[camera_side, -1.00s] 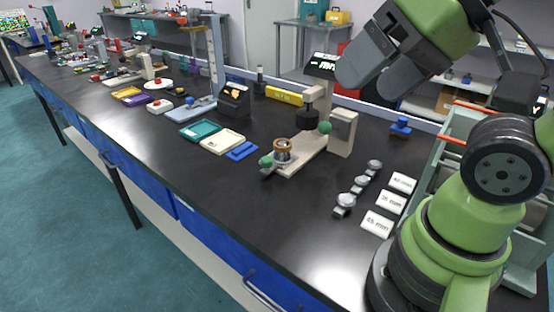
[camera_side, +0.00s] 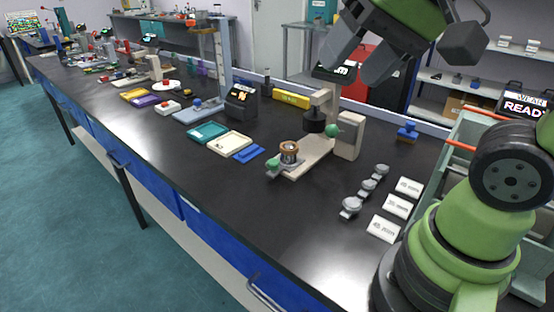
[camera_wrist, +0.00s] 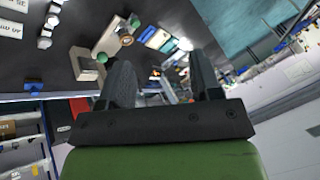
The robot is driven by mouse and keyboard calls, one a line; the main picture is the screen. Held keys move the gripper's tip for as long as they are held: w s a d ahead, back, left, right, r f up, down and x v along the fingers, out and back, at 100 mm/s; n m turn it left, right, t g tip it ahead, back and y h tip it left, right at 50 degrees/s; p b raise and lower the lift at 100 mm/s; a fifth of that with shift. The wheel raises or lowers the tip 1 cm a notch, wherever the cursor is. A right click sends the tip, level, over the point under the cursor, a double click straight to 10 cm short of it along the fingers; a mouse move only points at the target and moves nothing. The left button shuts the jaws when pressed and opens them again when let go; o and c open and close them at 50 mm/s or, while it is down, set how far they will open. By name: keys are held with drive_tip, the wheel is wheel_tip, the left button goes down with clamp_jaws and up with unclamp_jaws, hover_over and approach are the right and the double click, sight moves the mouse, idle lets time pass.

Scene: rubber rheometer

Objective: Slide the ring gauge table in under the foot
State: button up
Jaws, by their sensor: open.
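The rheometer stands mid-bench, with a beige base (camera_side: 312,158) and a beige upright. Its dark round foot (camera_side: 314,122) hangs from the upright's arm. The ring gauge table (camera_side: 289,168) is at the front-left end of the base, out from under the foot. It carries a copper-brown ring (camera_side: 289,148) and has a green knob (camera_side: 272,164) at its front. Another green knob (camera_side: 330,131) sits beside the foot. My gripper (camera_side: 352,66) is open and empty, high above and behind the rheometer. In the wrist view my gripper (camera_wrist: 162,62) shows its two fingers apart with nothing between.
Several grey round pieces (camera_side: 369,186) stand in a row right of the rheometer, beside white labels (camera_side: 397,207). Blue, cream (camera_side: 229,143) and teal trays lie left of it. A blue block (camera_side: 407,132) stands at the back right. The bench front is clear.

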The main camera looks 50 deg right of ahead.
drive_tip(key=w+d+f+m+g, duration=0.1)
drive_tip(key=w+d+m+g, duration=0.1)
drive_tip(key=w+m, duration=0.5)
drive_tip(key=m+g+h, duration=0.2)
drive_tip(key=m+g, duration=0.2)
drive_tip(key=m, duration=0.3)
hover_over(275, 161)
wheel_tip(275, 161, down, 18)
drive_tip(key=shift+m, duration=0.3)
wheel_tip(275, 161, down, 10)
drive_tip(key=shift+w+f, duration=0.1)
